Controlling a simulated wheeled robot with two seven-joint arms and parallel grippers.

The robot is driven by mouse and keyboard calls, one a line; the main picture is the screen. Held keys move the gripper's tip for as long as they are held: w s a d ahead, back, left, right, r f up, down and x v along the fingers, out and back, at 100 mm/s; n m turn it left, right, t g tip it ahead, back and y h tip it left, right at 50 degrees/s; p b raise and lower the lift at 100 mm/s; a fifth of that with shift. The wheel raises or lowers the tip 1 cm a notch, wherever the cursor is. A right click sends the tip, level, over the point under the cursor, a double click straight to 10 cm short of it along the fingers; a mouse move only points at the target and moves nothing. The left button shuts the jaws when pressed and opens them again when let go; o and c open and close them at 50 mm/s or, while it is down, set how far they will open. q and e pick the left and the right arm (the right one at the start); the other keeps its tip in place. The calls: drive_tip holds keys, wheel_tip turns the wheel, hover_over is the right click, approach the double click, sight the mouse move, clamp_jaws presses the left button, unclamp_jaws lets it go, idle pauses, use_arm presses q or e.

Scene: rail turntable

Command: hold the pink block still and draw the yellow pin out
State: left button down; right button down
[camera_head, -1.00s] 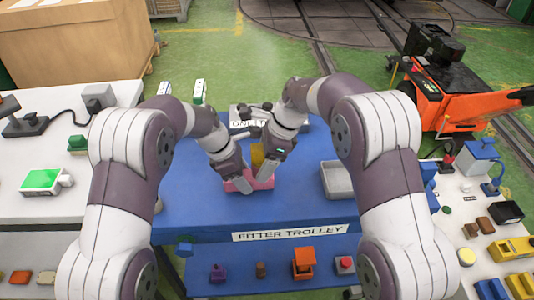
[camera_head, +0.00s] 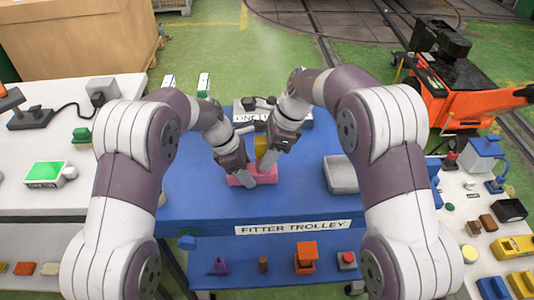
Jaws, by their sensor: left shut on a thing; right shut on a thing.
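The pink block (camera_head: 266,178) lies on the blue top of the trolley, near the middle. The yellow pin (camera_head: 261,146) stands upright at the block, between my two grippers; its lower end is hidden. My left gripper (camera_head: 246,180) is shut on the pink block at its left part. My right gripper (camera_head: 262,165) is shut on the yellow pin, just above the block. The fingers partly cover both the block and the pin.
The blue trolley top (camera_head: 290,205) is clear in front of the block. A grey tray (camera_head: 341,176) stands to the right. A sign (camera_head: 250,115) and dark items stand behind the grippers. A lower shelf holds an orange part (camera_head: 306,256) and other small things.

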sight(261, 138)
drive_tip(key=shift+s+r, duration=0.1)
drive_tip(key=shift+r, duration=0.1)
